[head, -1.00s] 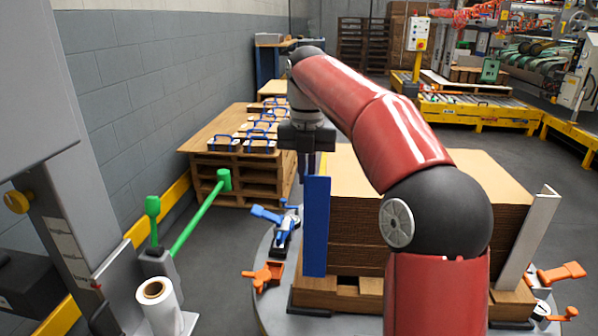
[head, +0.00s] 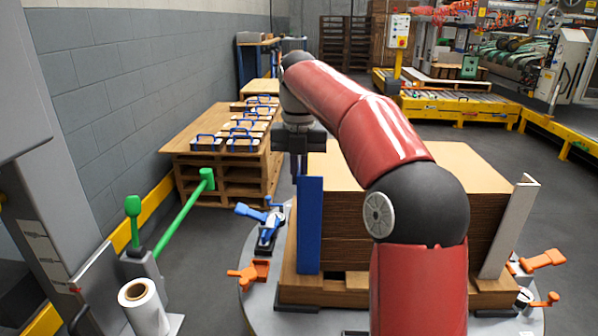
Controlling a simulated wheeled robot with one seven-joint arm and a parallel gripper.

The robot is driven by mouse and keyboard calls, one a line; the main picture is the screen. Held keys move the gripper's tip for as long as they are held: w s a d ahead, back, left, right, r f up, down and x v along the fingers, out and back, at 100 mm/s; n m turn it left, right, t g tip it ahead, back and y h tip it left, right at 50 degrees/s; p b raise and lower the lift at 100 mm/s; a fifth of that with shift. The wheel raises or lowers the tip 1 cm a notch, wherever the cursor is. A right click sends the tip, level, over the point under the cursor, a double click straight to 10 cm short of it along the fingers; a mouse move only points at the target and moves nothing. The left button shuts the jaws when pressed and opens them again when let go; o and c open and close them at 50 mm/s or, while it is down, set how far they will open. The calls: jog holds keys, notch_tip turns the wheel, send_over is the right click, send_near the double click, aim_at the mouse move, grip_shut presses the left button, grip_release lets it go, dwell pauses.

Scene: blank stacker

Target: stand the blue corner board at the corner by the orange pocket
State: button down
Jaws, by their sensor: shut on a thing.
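The blue corner board (head: 310,230) stands about upright at the front left corner of the stack of brown sheets (head: 420,235). My gripper (head: 299,170) is shut on its top end, with the fingers partly hidden behind the board. An orange pocket (head: 250,275) sits low on the round grey plate, left of the board's foot. The board's lower end is close to the stack's pallet (head: 345,290). I cannot tell whether it touches the sheets or the pallet. Other orange pieces (head: 542,260) lie at the right front corner.
A white corner board (head: 510,228) leans at the stack's right front corner. A blue pocket (head: 264,225) is on the left. A pallet table (head: 190,150) holds several blue-handled blocks. A green bar (head: 185,220) and a white roll (head: 143,305) stand left. My red arm hides part of the stack.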

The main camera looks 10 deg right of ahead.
jog(key=shift+f, duration=0.25)
dwell(0.3)
jog(key=c, duration=1.5)
grip_release()
